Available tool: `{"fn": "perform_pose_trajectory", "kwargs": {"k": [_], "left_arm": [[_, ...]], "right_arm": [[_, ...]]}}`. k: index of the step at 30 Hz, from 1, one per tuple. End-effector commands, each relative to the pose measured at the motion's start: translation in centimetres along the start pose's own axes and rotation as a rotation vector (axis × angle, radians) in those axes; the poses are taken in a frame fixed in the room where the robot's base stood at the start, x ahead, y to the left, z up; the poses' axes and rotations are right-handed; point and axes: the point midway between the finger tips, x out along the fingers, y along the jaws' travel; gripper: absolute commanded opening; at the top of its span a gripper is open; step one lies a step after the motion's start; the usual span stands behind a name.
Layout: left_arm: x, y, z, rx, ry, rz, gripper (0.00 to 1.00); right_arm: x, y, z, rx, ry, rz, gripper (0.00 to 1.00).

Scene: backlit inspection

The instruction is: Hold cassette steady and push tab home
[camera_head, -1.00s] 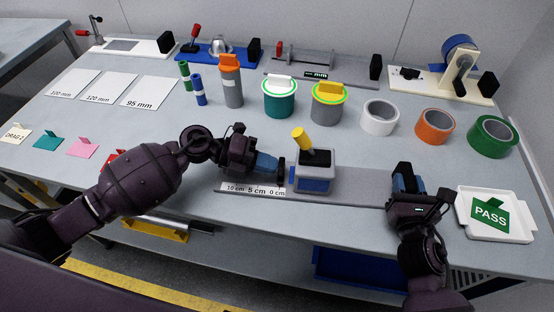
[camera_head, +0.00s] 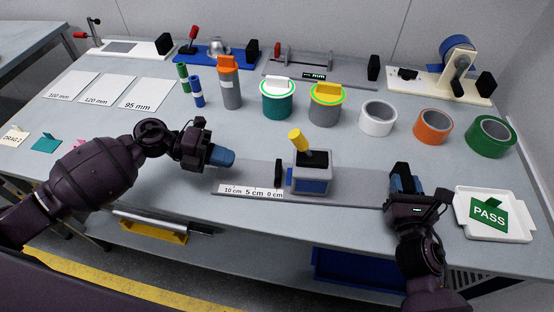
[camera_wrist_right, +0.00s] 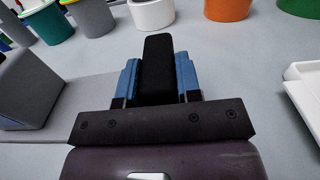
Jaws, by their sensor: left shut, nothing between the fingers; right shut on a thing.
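A grey box with a blue front (camera_head: 308,180), the likely cassette, stands upright on a grey rail (camera_head: 355,192). A black lever with a yellow knob (camera_head: 297,140) leans up from its top. A thin black upright plate (camera_head: 278,173), perhaps the tab, stands at the box's left side; whether they touch is unclear. My left gripper (camera_head: 224,157) is shut and empty, left of the plate and apart from it. My right gripper (camera_head: 403,180) is at the rail's right end, shut on a black upright piece (camera_wrist_right: 157,70). It is apart from the box, which also shows in the right wrist view (camera_wrist_right: 32,92).
A ruler strip (camera_head: 250,191) lies along the rail's front. A white tray (camera_head: 462,222) with a green PASS card (camera_head: 489,213) is at the right. Canisters and tape rolls (camera_head: 378,117) stand behind. Fixtures line the back. White cards (camera_head: 108,88) lie at the back left.

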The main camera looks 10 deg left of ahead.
Motion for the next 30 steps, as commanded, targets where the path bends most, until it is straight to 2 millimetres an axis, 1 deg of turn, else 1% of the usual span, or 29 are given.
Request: {"fn": "perform_pose_trajectory", "kwargs": {"k": [1, 3, 6, 9, 13, 20, 21, 23, 24, 26, 30], "left_arm": [[-0.9, 0.2, 0.0, -0.001, -0.001, 0.003, 0.00], [-2.0, 0.2, 0.0, -0.002, -0.001, 0.003, 0.00], [-3.2, 0.2, 0.0, -0.002, -0.001, 0.002, 0.00], [-3.9, 0.2, 0.0, -0.001, 0.000, 0.002, 0.00], [-4.3, 0.1, 0.0, -0.001, 0.000, 0.000, 0.00], [-4.3, 0.1, 0.0, -0.001, 0.000, 0.000, 0.00], [-4.3, 0.1, 0.0, -0.001, 0.000, 0.000, 0.00], [-4.3, 0.1, 0.0, -0.001, 0.000, 0.000, 0.00], [-4.3, 0.1, 0.0, -0.001, 0.000, 0.000, 0.00], [-4.3, 0.1, 0.0, -0.001, -0.001, 0.000, 0.00], [-4.3, 0.1, 0.0, 0.000, -0.001, 0.000, 0.00]], "right_arm": [[-0.1, 0.0, -0.6, 0.001, 0.012, -0.002, 0.03], [-0.1, 0.0, -0.6, 0.001, 0.012, -0.002, 0.03], [-0.1, 0.0, -0.6, 0.001, 0.012, -0.002, 0.03], [-0.1, -0.1, -0.6, 0.001, 0.012, -0.003, 0.03], [-0.1, -0.1, -0.6, 0.001, 0.012, -0.003, 0.03], [-0.1, -0.1, -0.6, 0.000, 0.012, -0.004, 0.03], [-0.1, -0.1, -0.6, 0.000, 0.012, -0.004, 0.38], [-0.1, -0.1, -0.5, 0.000, 0.010, -0.004, 0.47], [-0.1, -0.1, -0.4, 0.000, 0.009, -0.003, 0.53], [-0.1, -0.1, -0.4, 0.000, 0.007, -0.003, 0.62], [0.0, -0.1, -0.2, 0.000, 0.004, -0.002, 0.62]]}}
